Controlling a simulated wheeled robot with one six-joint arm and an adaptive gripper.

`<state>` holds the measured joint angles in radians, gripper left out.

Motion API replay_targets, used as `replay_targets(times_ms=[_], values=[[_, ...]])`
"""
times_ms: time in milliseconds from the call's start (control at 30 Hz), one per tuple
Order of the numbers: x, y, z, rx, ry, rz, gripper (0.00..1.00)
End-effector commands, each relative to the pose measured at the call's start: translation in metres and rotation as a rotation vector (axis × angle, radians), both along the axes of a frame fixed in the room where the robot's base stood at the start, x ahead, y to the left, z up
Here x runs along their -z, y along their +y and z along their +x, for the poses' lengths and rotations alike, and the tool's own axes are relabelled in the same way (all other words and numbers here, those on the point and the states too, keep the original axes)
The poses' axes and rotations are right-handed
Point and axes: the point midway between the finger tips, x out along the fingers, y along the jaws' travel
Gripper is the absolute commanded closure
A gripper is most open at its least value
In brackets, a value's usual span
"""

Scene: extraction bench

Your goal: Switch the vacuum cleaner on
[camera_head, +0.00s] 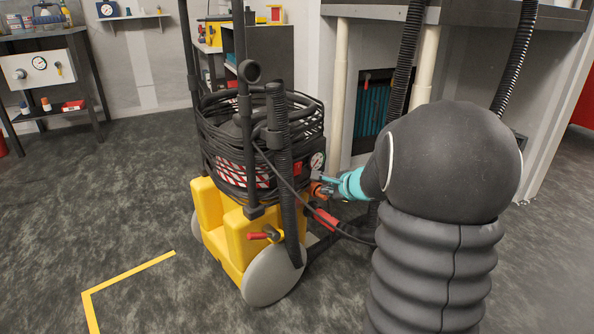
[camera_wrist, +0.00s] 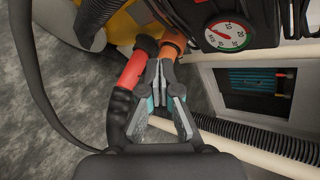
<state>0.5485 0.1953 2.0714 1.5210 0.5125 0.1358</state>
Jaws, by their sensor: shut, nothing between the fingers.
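The vacuum cleaner (camera_head: 243,238) stands upright on a yellow wheeled base, with a black cage of coiled cable above it. A black panel on its right side carries a red switch-like part (camera_head: 298,168) and a round gauge (camera_head: 317,161). The gauge also shows in the wrist view (camera_wrist: 226,33); I cannot make out the red part there. My gripper (camera_head: 324,182) is beside the panel, just below and right of the gauge. In the wrist view my gripper's fingers (camera_wrist: 160,82) are together and empty, close to an orange fitting (camera_wrist: 174,43). Whether they touch it is unclear.
A red-banded hose handle (camera_wrist: 132,68) lies just left of my fingers. Black hoses hang around the cleaner's right side. A bench with pale legs (camera_head: 425,68) stands behind. The floor at the left, with yellow tape (camera_head: 130,274), is clear.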

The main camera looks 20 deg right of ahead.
Motion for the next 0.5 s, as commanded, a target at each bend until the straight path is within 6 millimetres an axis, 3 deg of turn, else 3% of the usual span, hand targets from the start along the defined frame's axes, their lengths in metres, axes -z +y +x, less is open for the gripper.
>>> replay_targets(times_ms=[267,500], values=[[-0.001,0.002,0.003,-0.003,0.000,-0.002,1.00],[-0.005,0.010,0.026,-0.006,0.001,-0.002,1.00]])
